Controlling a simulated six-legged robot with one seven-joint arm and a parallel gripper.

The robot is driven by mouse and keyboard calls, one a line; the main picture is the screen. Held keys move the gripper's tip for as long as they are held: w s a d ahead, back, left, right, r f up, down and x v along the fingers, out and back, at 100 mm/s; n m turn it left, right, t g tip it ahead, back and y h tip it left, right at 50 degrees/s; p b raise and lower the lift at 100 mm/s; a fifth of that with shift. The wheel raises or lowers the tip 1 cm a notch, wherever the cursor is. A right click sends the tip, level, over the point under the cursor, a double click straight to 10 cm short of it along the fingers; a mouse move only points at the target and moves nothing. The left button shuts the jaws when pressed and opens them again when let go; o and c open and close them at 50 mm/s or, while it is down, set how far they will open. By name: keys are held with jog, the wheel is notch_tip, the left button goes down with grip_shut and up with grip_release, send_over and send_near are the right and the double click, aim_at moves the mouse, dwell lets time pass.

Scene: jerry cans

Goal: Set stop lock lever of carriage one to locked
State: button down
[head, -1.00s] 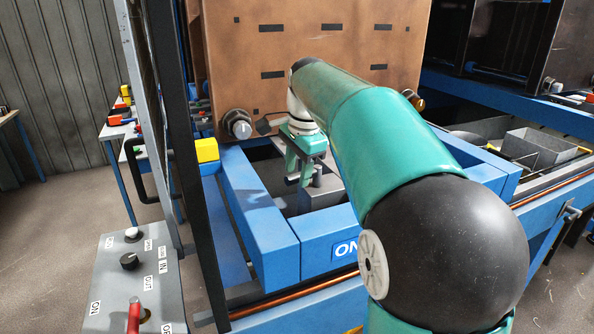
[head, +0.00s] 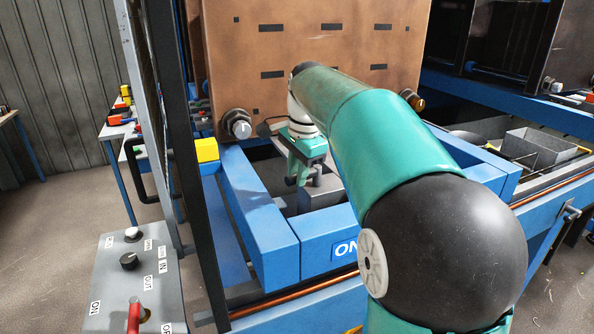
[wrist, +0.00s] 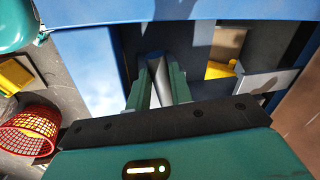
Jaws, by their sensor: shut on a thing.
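The blue frame of carriage one (head: 262,236) stands in front of me, with a label on its front bar that reads "ON", the rest hidden by my arm. My gripper (head: 302,181) reaches down inside this frame from above. Its fingers stand beside a grey block. In the wrist view my gripper (wrist: 159,95) is shut on a narrow grey lever-like part (wrist: 155,64) that runs between its two green fingers. The part's lower end and any lock marking are hidden, so I cannot tell its setting.
A brown panel (head: 315,50) with slots rises behind the frame. A grey control box (head: 112,270) with a red lever (head: 134,316) stands at the lower left, beside a dark upright post (head: 185,190). A red mesh basket (wrist: 28,132) shows in the wrist view.

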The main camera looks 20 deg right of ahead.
aim_at(314, 175)
jog(key=s+n, duration=0.1)
jog(key=n, duration=0.1)
jog(key=s+d+n, duration=0.1)
jog(key=n, duration=0.2)
jog(key=s+d+n+y, duration=0.1)
jog(key=n, duration=0.1)
jog(key=shift+s+d+n+g, duration=0.1)
jog(key=shift+d+n+g, duration=0.1)
jog(key=shift+n+g, duration=0.15)
jog(key=shift+s+d+r+n+g+y, duration=0.2)
jog(key=shift+d+n, duration=0.45)
jog(key=shift+n, duration=0.65)
jog(key=shift+s+d+f+n+g+y, duration=0.15)
jog(key=shift+d+n+g, duration=0.15)
jog(key=shift+d+n, duration=0.75)
jog(key=shift+s+d+r+n+g+y, duration=0.1)
jog(key=shift+s+d+n+g, duration=0.15)
jog(key=shift+n, duration=1.35)
jog(key=c, duration=1.3)
grip_release()
jog(key=shift+o, duration=0.2)
jog(key=v, duration=1.1)
jog(key=shift+r, duration=0.4)
